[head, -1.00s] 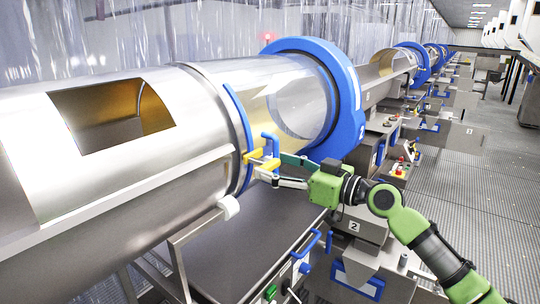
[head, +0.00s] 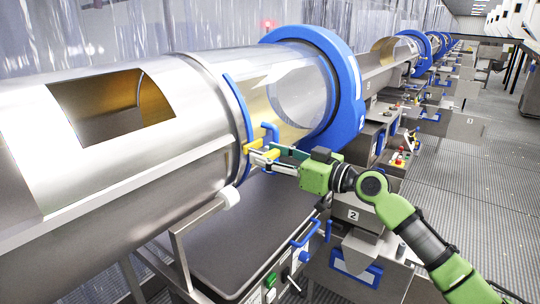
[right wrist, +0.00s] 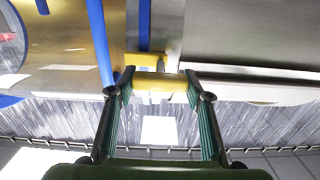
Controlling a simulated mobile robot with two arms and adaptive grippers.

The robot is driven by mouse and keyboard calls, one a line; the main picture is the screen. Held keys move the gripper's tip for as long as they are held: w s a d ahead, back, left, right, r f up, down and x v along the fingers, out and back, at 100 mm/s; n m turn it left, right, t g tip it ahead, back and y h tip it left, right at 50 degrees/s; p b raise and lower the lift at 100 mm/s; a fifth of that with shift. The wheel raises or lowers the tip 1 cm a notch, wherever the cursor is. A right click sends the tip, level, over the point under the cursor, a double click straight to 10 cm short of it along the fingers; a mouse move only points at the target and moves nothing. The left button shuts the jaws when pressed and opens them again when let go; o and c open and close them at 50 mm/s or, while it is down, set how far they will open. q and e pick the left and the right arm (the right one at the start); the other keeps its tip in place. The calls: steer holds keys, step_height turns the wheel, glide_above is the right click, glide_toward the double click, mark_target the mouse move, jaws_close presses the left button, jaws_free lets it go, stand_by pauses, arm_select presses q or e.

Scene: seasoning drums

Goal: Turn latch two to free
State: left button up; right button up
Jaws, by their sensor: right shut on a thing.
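The yellow latch (head: 263,146) sits on the side of the large metal drum (head: 190,105), by the blue band near the clear section. A blue handle (head: 270,131) stands beside it. My right gripper (head: 254,157) reaches the latch from the right. In the right wrist view the yellow latch bar (right wrist: 158,84) lies between the fingertips of my right gripper (right wrist: 157,88), which is shut on it. The fingers partly cover the latch in the head view. My left gripper is not in view.
A thick blue ring (head: 350,90) circles the drum's right end. Below is a dark bench top (head: 225,245) with blue rails and a button panel (head: 272,285). More drums recede at the back. The grated floor (head: 480,210) is open at right.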

steer(key=m, duration=0.8)
steer(key=shift+w+p, duration=0.1)
steer(key=shift+p, duration=0.25)
steer(key=m+p, duration=0.2)
steer(key=m, duration=0.3)
steer(key=shift+d+m+p, duration=0.15)
steer(key=shift+m+p, duration=0.15)
steer(key=shift+m, duration=0.1)
steer(key=shift+w+f+m+p, duration=0.1)
steer(key=shift+f+m+p, duration=0.1)
steer(key=shift+m+p, duration=1.3)
steer(key=shift+m+b, duration=0.4)
steer(key=shift+m, duration=0.2)
steer(key=o, duration=1.1)
steer(key=shift+f, duration=0.1)
